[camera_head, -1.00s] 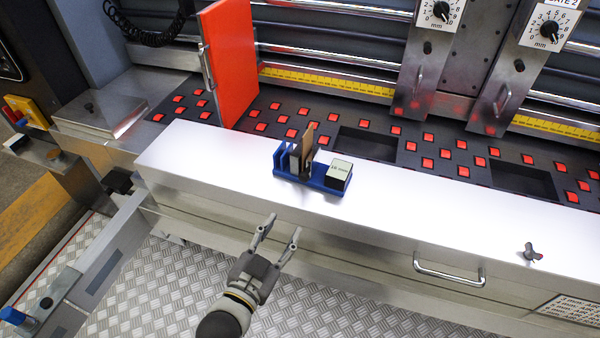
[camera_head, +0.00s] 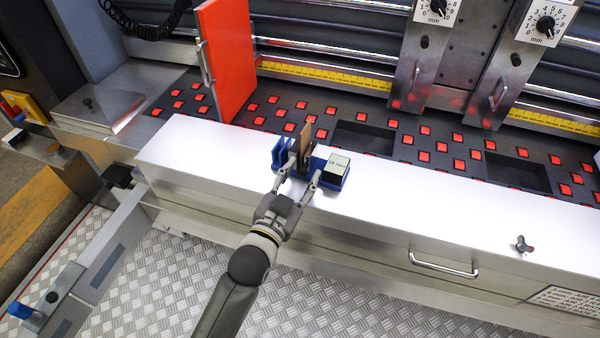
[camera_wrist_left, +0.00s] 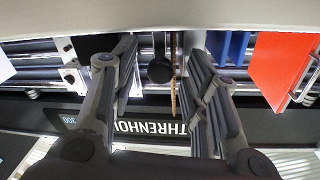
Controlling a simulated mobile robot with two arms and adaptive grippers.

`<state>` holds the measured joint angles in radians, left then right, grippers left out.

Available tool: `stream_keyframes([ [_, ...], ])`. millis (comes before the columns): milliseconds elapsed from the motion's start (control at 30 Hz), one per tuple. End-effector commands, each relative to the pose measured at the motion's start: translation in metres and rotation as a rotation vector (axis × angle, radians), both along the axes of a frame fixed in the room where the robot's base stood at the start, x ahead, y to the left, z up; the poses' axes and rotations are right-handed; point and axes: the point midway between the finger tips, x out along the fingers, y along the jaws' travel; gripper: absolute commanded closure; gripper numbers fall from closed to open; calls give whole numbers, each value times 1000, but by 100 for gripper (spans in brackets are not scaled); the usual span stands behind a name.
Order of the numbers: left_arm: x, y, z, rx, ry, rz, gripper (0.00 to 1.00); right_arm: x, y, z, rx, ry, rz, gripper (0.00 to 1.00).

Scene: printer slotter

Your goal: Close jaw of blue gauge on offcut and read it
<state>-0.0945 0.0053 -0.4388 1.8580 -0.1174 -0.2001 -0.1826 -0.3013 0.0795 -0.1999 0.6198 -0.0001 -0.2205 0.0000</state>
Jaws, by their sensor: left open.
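The blue gauge (camera_head: 332,184) stands on the white ledge, with a small display block (camera_head: 338,163) at its right end. Its text is too small to read surely. The brown offcut (camera_head: 305,139) stands upright in the gauge, between its blue uprights (camera_head: 279,153) and the display. My left gripper (camera_head: 296,181) is open at the gauge's front, one finger on each side of the offcut's line. In the left wrist view the offcut shows edge-on as a thin brown strip (camera_wrist_left: 173,82) between the open fingers, beside a round black knob (camera_wrist_left: 159,70). Contact cannot be told.
An orange-red panel (camera_head: 226,62) stands behind and left of the gauge. The white ledge (camera_head: 420,205) is clear to the right up to a small knob (camera_head: 523,245). A drawer handle (camera_head: 444,264) sticks out of the front below.

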Motion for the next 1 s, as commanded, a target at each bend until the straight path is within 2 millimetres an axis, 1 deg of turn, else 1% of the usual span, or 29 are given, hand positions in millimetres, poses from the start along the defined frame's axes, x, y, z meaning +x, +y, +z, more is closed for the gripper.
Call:
stream_keyframes([
  [100,4,-2,1,0,-1,0,58,0,0,1,0,0,0,73],
  [333,4,-2,0,0,0,0,58,0,0,1,0,0,0,73],
  [367,4,-2,0,0,0,0,60,0,0,1,0,0,0,73],
  [600,4,-2,0,0,0,0,91,0,0,1,0,-1,0,73],
  [633,4,-2,0,0,0,0,94,0,0,1,0,-1,0,73],
  [867,4,-1,1,0,-1,0,95,1,0,2,0,-1,0,73],
  [1000,9,10,2,3,-1,0,95,1,0,9,-1,-2,0,73],
])
